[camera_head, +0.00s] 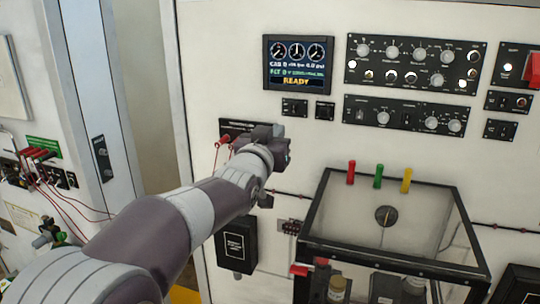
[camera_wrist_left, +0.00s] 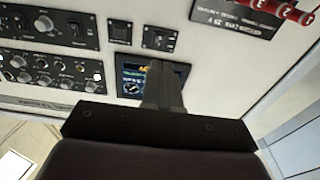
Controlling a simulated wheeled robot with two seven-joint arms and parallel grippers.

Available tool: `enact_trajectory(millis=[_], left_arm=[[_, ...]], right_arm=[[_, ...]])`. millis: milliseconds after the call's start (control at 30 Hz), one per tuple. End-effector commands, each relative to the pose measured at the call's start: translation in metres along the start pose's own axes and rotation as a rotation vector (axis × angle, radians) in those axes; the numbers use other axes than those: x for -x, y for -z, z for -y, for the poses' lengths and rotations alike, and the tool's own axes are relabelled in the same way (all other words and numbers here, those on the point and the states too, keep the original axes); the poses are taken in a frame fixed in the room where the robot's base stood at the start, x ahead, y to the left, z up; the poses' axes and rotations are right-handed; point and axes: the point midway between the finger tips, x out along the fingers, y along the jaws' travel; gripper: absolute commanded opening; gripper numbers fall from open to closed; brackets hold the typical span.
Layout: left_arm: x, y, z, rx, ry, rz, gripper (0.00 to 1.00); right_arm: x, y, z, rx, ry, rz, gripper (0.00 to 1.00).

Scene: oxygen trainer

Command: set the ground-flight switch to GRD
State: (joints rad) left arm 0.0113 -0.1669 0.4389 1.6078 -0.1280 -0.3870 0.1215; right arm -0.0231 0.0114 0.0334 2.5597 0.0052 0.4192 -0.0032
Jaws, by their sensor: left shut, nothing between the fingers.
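The ground-flight switch cannot be singled out, since the small labels are unreadable. Two small black switch plates sit under the display: a left plate (camera_head: 294,107) and a right plate (camera_head: 325,111). Both also show in the left wrist view, as one plate (camera_wrist_left: 159,39) and a smaller plate (camera_wrist_left: 119,32). My left gripper (camera_head: 284,152) is below the left plate, in front of the white wall. Its shut, empty fingers (camera_wrist_left: 163,72) cover part of the display in the wrist view. Contact with the wall cannot be told. My right gripper is in neither view.
The display (camera_head: 297,62) reads READY. Knob panels (camera_head: 414,62) lie to its right. A black plate with red parts (camera_head: 237,127) is partly behind my left wrist. A clear-topped box (camera_head: 425,215) with red, green and yellow handles juts out at lower right.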

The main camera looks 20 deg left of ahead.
Motion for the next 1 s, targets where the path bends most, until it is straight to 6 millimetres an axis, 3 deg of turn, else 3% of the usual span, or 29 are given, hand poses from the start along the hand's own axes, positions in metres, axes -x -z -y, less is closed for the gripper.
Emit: enact_trajectory(millis=[33, 200, 567, 667, 767, 833, 900, 1000], left_arm=[[0.009, -0.004, 0.0, 0.0, 0.0, -0.003, 0.0], [0.026, -0.001, 0.0, 0.0, 0.0, -0.002, 0.0], [0.03, 0.001, 0.0, 0.0, 0.0, -0.001, 0.0], [0.03, -0.013, 0.002, -0.013, 0.009, 0.058, 0.0], [0.043, -0.07, 0.006, -0.017, 0.028, 0.254, 0.0], [0.066, -0.132, 0.007, -0.017, 0.039, 0.465, 0.0], [0.103, -0.196, 0.006, -0.015, 0.042, 0.696, 0.0], [0.169, -0.27, 0.002, -0.008, 0.036, 1.006, 0.0]], right_arm=[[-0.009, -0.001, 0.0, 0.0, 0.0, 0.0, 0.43], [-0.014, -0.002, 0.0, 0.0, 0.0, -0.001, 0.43], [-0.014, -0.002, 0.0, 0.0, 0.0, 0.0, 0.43], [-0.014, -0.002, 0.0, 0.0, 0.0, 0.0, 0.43], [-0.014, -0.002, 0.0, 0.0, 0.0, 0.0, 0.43], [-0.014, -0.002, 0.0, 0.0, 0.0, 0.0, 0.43], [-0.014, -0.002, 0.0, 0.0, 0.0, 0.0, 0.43], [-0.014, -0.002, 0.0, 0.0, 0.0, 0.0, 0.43]])
